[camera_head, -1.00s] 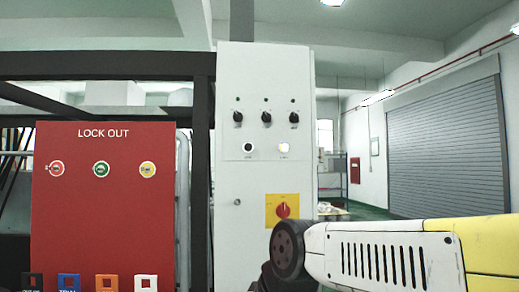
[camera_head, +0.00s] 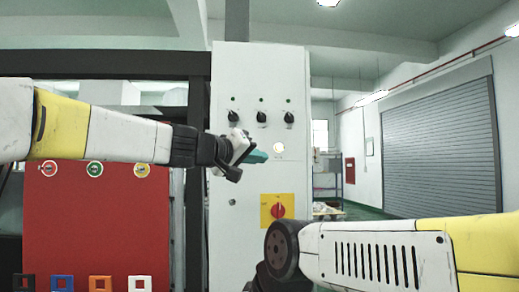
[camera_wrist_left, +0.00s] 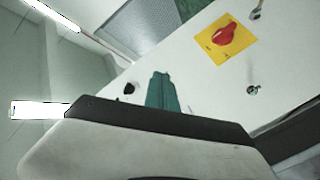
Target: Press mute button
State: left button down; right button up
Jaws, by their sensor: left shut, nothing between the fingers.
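The grey-white control panel (camera_head: 240,255) stands upright in the head view. A pale lit round button (camera_head: 279,147) shows below its row of black knobs (camera_head: 261,116). No mute label is readable. The black button left of the lit one is hidden behind my left gripper (camera_head: 257,156). That gripper is shut and empty, its teal fingers pointing right in front of the panel, just left of the lit button. Contact cannot be told. In the left wrist view the shut teal fingers (camera_wrist_left: 162,90) point at the panel face, beside a small dark round part (camera_wrist_left: 129,88).
A red rotary switch (camera_head: 277,210) on a yellow plate sits lower on the panel, also in the left wrist view (camera_wrist_left: 226,34). A red lock-out board (camera_head: 100,225) stands left, partly behind my left arm. My right arm fills the lower right. A grey shutter (camera_head: 440,145) is farther back.

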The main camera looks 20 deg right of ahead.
aim_at(279, 147)
pick_arm(q)
jog(key=w+d+r+n+h, duration=0.1)
jog(key=d+r, duration=0.2)
jog(key=d, duration=0.5)
jog(key=shift+w+d+r+n, duration=0.15)
jog(key=shift+d+r+n, duration=0.15)
jog(key=shift+r, duration=0.05)
jog(key=shift+w+d, duration=0.35)
jog(key=shift+w, duration=1.1)
jog(key=shift+w+d, duration=0.3)
jog(key=shift+w, duration=1.1)
jog(key=shift+w+d, duration=0.35)
jog(key=shift+w, duration=1.1)
jog(key=shift+w, duration=0.1)
jog(key=shift+w+d, duration=0.15)
jog(key=shift+w, duration=0.15)
jog(key=shift+w, duration=0.4)
jog(key=shift+s, duration=0.8)
